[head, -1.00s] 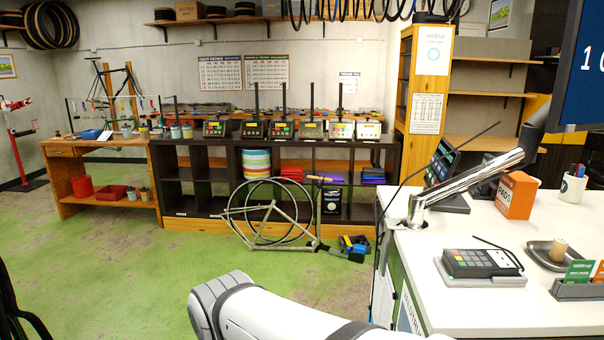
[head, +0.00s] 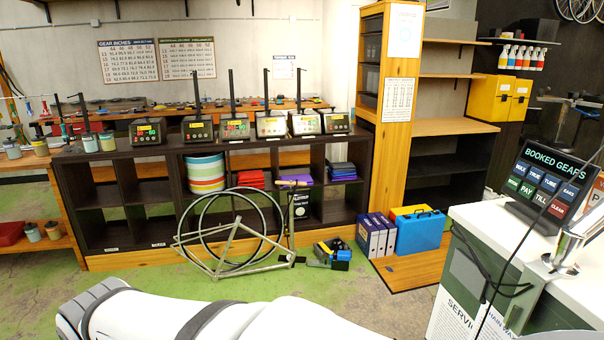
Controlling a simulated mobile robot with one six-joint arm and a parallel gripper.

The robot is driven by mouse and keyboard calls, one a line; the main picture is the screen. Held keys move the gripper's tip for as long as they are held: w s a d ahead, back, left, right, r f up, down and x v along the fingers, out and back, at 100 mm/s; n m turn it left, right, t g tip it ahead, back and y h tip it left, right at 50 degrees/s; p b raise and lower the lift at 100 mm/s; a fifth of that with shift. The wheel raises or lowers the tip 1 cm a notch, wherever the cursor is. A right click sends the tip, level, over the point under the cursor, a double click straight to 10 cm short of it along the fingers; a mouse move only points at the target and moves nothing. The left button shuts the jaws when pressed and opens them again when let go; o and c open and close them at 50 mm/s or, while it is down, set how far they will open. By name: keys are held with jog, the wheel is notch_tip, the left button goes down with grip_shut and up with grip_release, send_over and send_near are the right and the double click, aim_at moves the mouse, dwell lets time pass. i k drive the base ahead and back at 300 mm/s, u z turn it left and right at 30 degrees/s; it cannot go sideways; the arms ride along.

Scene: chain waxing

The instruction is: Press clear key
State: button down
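A dark till panel (head: 548,186) headed "BOOKED GEARS" stands tilted on the white counter at the right. A red key reading "CLEAR" (head: 558,209) is at the lower right end of that row. Nothing touches the panel's visible keys. My white arm crosses the bottom left of the view, well apart from the till. My gripper is not in view.
The counter (head: 480,222) has a metal post (head: 566,252) beside the till and hanging dark cables. A bicycle frame (head: 235,240) leans against the dark shelf (head: 110,200). Several small keypad devices stand on that shelf. A blue case (head: 420,232) sits on a low wooden platform.

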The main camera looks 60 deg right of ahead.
aim_at(557, 209)
jog(key=i, duration=0.85)
jog(key=z, duration=4.5)
jog(key=i, duration=1)
jog(key=u, duration=0.05)
